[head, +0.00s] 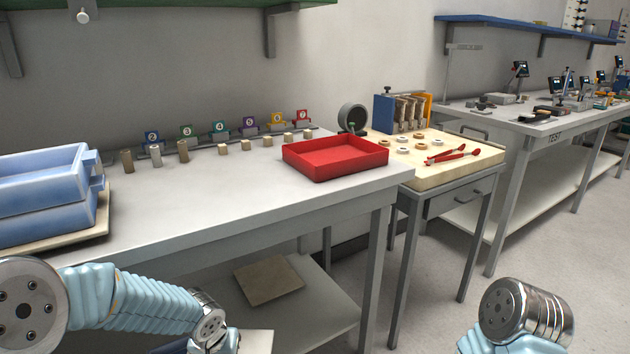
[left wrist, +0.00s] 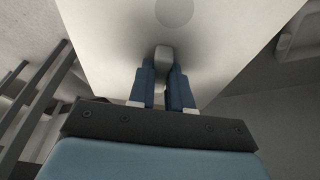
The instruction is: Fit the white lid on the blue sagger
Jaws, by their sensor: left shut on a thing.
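Two blue saggers are stacked at the left end of the bench in the head view, the upper one (head: 40,165) on the lower one (head: 40,215). The upper one looks open at the top. In the left wrist view my left gripper (left wrist: 163,70) is shut on the grey knob (left wrist: 163,52) of the white lid (left wrist: 225,45), a broad flat plate reaching past the fingers. In the head view a pale edge (head: 256,342) at the bottom may be this lid, mostly cut off. My right arm shows at the lower right; its gripper is out of frame.
The saggers stand on a beige board (head: 100,222). A red tray (head: 335,157) sits at the bench's right end, with small blocks and numbered tags behind. A beige slab (head: 268,281) lies on the lower shelf. The bench (head: 190,205) between saggers and tray is clear in front.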

